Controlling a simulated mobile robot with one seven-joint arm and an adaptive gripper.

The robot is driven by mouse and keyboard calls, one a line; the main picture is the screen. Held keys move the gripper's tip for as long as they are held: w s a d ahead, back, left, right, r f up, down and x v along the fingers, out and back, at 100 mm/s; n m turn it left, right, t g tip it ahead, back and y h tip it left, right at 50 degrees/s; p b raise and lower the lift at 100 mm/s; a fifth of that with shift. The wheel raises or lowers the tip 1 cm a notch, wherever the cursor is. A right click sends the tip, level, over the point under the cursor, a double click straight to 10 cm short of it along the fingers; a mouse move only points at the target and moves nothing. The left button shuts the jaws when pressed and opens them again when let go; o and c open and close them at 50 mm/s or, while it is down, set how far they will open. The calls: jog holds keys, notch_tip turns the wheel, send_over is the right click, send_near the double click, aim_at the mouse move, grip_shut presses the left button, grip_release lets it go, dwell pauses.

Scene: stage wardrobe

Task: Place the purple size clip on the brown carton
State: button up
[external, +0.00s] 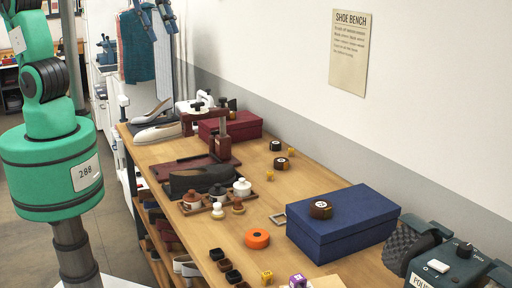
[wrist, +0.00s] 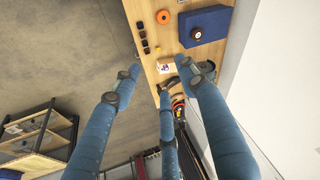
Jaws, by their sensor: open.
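The purple size clip (external: 298,281) is a small purple block with a pale mark, at the bottom edge of the external view. The brown carton (external: 326,283) is just right of it, mostly cut off by the frame edge. In the wrist view the clip (wrist: 164,69) is small, near the fingertips in the picture, with the tan carton (wrist: 167,59) close by; I cannot tell whether they touch. My gripper (external: 151,14) has blue fingers, partly cut off at the top of the external view. In the wrist view its fingers (wrist: 168,77) are spread and empty, high above the bench.
A blue shoebox (external: 343,222) with a brown tape roll (external: 320,210) stands on the bench. An orange roll (external: 257,238), a yellow clip (external: 267,278) and dark small cups (external: 225,265) are nearby. A dark green machine (external: 458,267) stands at the right. The wall borders the bench.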

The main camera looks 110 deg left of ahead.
jog(key=s+a+f+n, duration=0.1)
jog(key=s, duration=0.8)
jog(key=s+a+f+n+t, duration=0.1)
jog(key=s+a, duration=0.1)
jog(key=s, duration=0.7)
jog(key=shift+s+f+n, duration=0.15)
jog(key=shift+s+n, duration=0.05)
jog(key=shift+n, duration=0.2)
notch_tip(320, 180, down, 16)
jog(key=b, duration=1.6)
